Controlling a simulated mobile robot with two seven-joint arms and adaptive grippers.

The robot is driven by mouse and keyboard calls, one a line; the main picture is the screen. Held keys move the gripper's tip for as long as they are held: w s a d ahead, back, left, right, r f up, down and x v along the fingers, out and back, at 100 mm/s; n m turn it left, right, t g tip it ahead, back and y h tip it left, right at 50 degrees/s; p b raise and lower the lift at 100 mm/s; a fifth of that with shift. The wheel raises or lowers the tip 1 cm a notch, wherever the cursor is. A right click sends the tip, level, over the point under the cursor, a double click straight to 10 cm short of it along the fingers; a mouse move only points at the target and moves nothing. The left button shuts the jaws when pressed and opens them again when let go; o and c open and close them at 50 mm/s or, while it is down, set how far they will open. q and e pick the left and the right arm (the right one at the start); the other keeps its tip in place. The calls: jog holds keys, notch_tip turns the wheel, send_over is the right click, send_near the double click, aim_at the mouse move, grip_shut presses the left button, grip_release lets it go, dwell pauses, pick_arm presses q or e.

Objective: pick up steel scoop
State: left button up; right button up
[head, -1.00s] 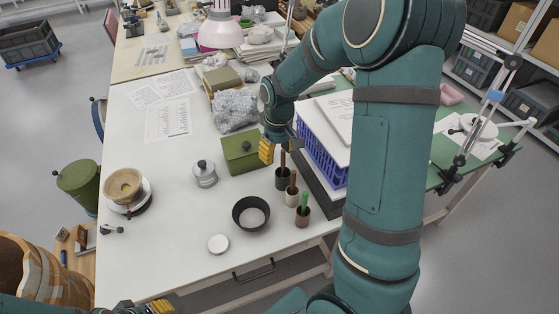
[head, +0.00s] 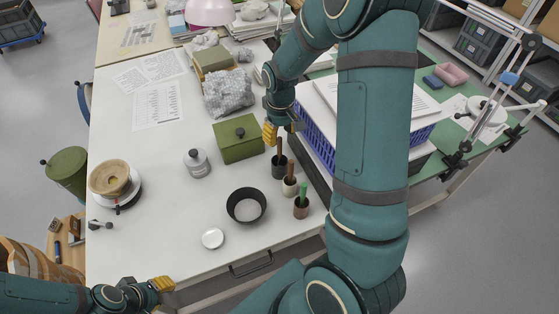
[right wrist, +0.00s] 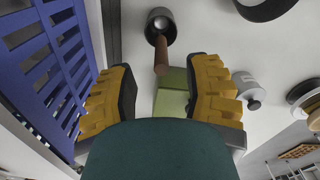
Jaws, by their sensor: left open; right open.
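I cannot make out for certain which object is the steel scoop. A small metal piece with a dark knob (head: 100,225) lies at the table's left edge and may be it. My right gripper (head: 270,132) is open beside the green box (head: 238,140), near a brown handle (head: 280,147) standing in a dark cup (head: 279,167). In the right wrist view the open right gripper (right wrist: 165,88) has the brown handle (right wrist: 160,56) just beyond its fingertips, not gripped. A shiny round shape shows in the cup's mouth. My left gripper (head: 160,284) is over the table's front left, open and apart from everything.
Two more cups with tools (head: 301,207) stand in line towards the front. A blue crate (head: 316,150) is close on the right.

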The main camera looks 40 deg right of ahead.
aim_at(280, 157)
jog(key=shift+w+f+b, duration=0.1)
jog(key=shift+f+b, duration=0.6)
jog(key=shift+f, duration=2.6)
jog(key=shift+c, duration=0.5)
grip_shut()
